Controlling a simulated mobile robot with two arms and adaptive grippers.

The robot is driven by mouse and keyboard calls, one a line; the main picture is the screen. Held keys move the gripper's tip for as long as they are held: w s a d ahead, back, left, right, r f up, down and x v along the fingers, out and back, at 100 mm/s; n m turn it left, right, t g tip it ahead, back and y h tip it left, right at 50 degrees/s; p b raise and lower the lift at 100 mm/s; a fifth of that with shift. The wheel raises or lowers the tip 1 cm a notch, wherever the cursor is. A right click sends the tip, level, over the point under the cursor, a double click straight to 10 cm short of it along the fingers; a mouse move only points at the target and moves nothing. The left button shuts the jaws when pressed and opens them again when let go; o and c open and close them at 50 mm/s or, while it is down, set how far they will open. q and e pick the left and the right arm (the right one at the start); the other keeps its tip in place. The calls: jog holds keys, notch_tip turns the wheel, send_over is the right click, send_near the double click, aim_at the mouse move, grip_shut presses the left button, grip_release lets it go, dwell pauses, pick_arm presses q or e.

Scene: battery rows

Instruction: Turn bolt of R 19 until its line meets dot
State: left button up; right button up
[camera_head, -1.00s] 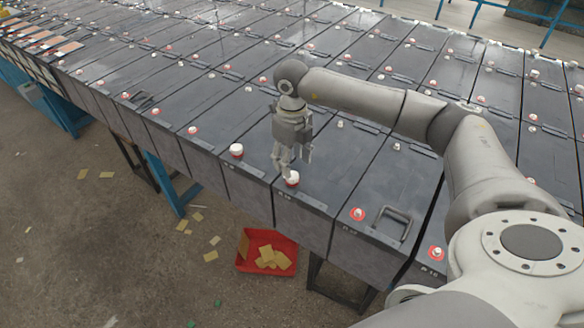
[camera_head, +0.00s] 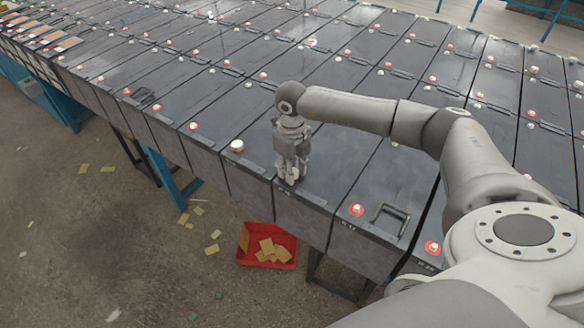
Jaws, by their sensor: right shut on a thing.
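My right gripper (camera_head: 291,179) points down at the front edge of a dark battery (camera_head: 303,208) in the front row. It is shut on the white-topped bolt (camera_head: 294,180) there, which its fingers mostly hide. The bolt's line and any dot cannot be made out. The battery's label is too small to read surely, so I cannot tell whether it is R 19. My left gripper is not in view.
A white-capped bolt (camera_head: 237,146) stands on the battery to the left. A red-ringed bolt (camera_head: 356,210) and a black handle (camera_head: 390,219) are on the battery to the right. A red bin (camera_head: 268,259) with yellowish pieces sits on the floor below.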

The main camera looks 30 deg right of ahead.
jog(key=shift+m, duration=0.5)
jog(key=shift+c, duration=0.3)
jog(key=m+b, duration=0.2)
jog(key=m, duration=0.1)
jog(key=m+b, duration=0.1)
jog(key=m, duration=0.4)
jog(key=shift+b, duration=0.35)
jog(key=m+b, duration=0.1)
jog(key=m, duration=0.3)
jog(key=shift+d+m, duration=0.1)
jog(key=shift+m, duration=0.3)
jog(key=m, duration=0.4)
jog(key=shift+r+m, duration=0.1)
jog(key=shift+m, duration=0.3)
jog(key=o, duration=1)
